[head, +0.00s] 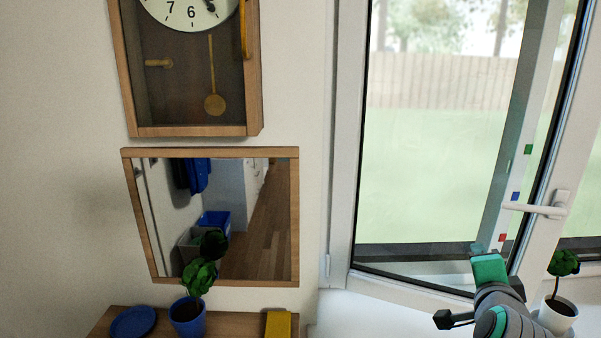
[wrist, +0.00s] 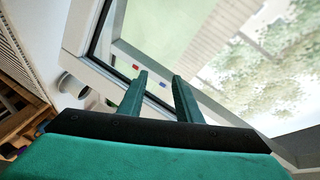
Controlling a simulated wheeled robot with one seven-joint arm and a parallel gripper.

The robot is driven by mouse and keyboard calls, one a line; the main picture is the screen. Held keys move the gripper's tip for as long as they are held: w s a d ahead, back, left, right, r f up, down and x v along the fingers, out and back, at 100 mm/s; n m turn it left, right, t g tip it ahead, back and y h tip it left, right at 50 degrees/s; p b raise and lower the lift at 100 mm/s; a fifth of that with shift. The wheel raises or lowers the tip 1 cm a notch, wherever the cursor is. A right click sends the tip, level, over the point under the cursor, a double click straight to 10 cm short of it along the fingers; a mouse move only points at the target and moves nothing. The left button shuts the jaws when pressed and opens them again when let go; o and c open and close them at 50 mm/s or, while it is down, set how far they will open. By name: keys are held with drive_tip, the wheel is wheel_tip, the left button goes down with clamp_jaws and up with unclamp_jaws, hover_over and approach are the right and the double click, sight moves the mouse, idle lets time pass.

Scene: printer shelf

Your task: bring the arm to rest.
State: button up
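My arm (head: 492,300) shows at the lower right of the head view, raised in front of the window, with its green end part uppermost. My gripper (wrist: 160,77) shows in the wrist view with its two green fingers apart and nothing visible between them. The fingers point towards the window frame and glass. Whether the fingertips touch the frame cannot be told.
The window (head: 440,150) has a white handle (head: 540,209) and small coloured squares on its frame. A potted plant (head: 558,308) stands close right of my arm. Left are a mirror (head: 292,220), a clock (head: 190,75), and a wooden top with a blue-potted plant (head: 187,317).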

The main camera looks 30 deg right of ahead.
drive_tip(key=w+a+f+n+t+y, duration=0.1)
drive_tip(key=w+a+f+n, duration=0.4)
drive_tip(key=a+f, duration=0.55)
drive_tip(key=w+a+f+n+t+y, duration=0.15)
drive_tip(key=w+a+f+n, duration=0.45)
drive_tip(key=f, duration=0.7)
drive_tip(key=s+a+f+n+t+y, duration=0.1)
drive_tip(key=s+a+f+n+t, duration=0.15)
drive_tip(key=a+f, duration=0.65)
drive_tip(key=s+a+f+n+y, duration=0.2)
drive_tip(key=s+a, duration=0.1)
drive_tip(key=a, duration=0.4)
drive_tip(key=s+a+f+n+t+y, duration=0.1)
drive_tip(key=s+a+f+n, duration=0.15)
drive_tip(key=a, duration=0.45)
drive_tip(key=s+a+f+n+y, duration=0.1)
drive_tip(key=s+a+n+y, duration=0.1)
drive_tip(key=s+a, duration=0.3)
drive_tip(key=s+a+r+n+y, duration=0.1)
drive_tip(key=s+a+n+y, duration=0.3)
drive_tip(key=s+a, duration=0.9)
drive_tip(key=shift+s+a+r+t, duration=0.2)
drive_tip(key=shift+s+r+t, duration=0.05)
drive_tip(key=shift+s+t, duration=0.05)
drive_tip(key=shift+w, duration=0.1)
